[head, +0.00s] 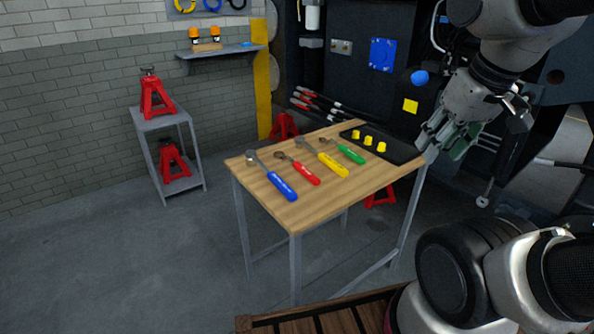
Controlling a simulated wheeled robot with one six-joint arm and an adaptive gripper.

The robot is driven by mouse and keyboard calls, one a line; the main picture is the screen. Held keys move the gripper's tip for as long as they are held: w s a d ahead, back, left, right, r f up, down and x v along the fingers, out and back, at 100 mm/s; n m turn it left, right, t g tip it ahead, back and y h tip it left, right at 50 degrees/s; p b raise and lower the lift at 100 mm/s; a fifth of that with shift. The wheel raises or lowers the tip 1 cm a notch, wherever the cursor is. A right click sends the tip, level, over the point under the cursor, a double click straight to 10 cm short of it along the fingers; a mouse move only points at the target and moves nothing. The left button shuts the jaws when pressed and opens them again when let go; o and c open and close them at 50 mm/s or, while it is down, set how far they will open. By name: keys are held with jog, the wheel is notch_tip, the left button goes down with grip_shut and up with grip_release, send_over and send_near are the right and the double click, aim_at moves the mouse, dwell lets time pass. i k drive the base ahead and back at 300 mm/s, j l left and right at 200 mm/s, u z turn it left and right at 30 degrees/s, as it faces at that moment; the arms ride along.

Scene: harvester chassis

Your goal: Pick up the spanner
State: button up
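Several hand tools with coloured handles lie side by side on the wooden table top (315,200). From left to right they are a blue-handled tool (281,186), a red-handled tool (306,173), a yellow-handled tool (332,164) and a green-handled tool (350,153). Each has a grey metal head pointing to the back left. They look like spanners or ratchets; the heads are too small to tell which. My gripper (446,148) is above and beyond the table's right corner, apart from all the tools. Its fingers look spread, with nothing visible between them.
A black tray (400,151) with yellow pieces (368,140) lies on the table's back right. Red jack stands (156,95) stand on a grey side rack (187,150) at left. Dark machinery (350,70) rises behind the table. A wooden slatted surface (330,322) is in front. The floor at left is clear.

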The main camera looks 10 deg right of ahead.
aim_at(307, 174)
jog(key=i+j+z, duration=0.1)
jog(key=i+j, duration=0.3)
jog(key=j, duration=0.25)
jog(key=i+j+z, duration=0.25)
jog(key=i+j, duration=0.15)
jog(key=j, duration=0.25)
